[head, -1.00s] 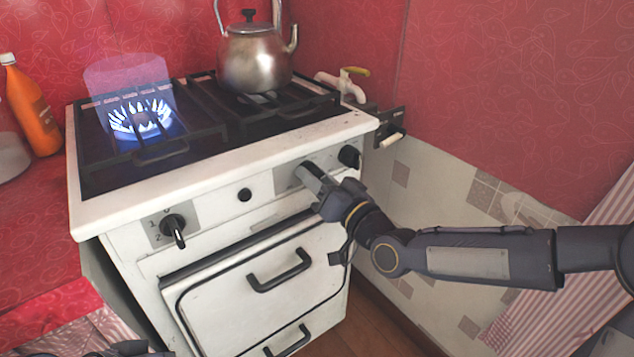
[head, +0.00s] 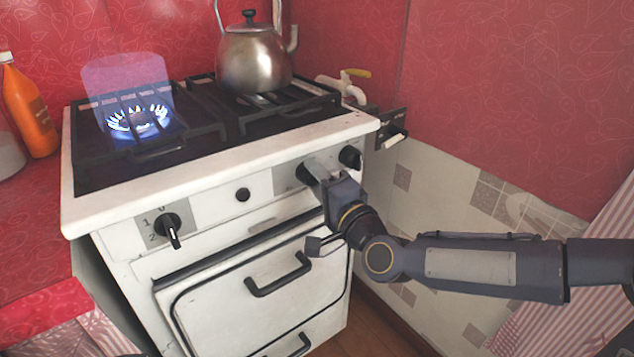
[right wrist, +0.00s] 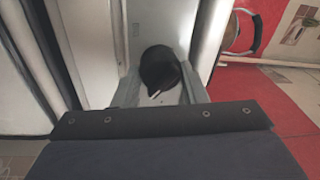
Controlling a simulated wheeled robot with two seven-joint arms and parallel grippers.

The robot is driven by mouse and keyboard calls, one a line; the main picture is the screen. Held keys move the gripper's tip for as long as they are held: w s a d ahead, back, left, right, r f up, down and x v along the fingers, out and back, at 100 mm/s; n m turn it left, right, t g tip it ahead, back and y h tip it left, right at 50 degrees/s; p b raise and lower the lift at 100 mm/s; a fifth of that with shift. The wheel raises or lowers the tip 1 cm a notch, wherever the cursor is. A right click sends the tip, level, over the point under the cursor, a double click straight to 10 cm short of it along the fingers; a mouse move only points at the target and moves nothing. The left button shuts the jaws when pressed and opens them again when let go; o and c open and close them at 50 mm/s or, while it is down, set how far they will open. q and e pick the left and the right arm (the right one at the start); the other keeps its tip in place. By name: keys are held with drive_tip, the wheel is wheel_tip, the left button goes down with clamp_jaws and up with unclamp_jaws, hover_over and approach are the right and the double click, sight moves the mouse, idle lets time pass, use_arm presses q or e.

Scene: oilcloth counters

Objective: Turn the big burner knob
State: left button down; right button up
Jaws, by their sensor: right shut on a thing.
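The white stove (head: 215,200) has several black knobs on its front panel. My right gripper (head: 314,173) is at the black knob (head: 304,175) right of the panel's middle, with its fingers on either side and shut on it. The right wrist view shows this round knob (right wrist: 160,70) between the two fingers (right wrist: 158,92), a short white mark on its lower part. In the head view the fingers partly cover it. At the left, another knob (head: 168,226) with a lever points down beside the marks 1, 0 and 2. My left gripper is out of view.
A blue flame (head: 140,120) burns on the left burner under a translucent bluish cylinder. A metal kettle (head: 253,62) stands on the right burner. Another black knob (head: 350,157) sits close right of my gripper. An oven handle (head: 278,280) juts out below.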

drive_tip(key=shift+m, duration=1.2)
drive_tip(key=o, duration=0.7)
drive_tip(key=shift+p+v, duration=0.75)
drive_tip(key=shift+v, duration=3.2)
drive_tip(key=shift+a, duration=0.15)
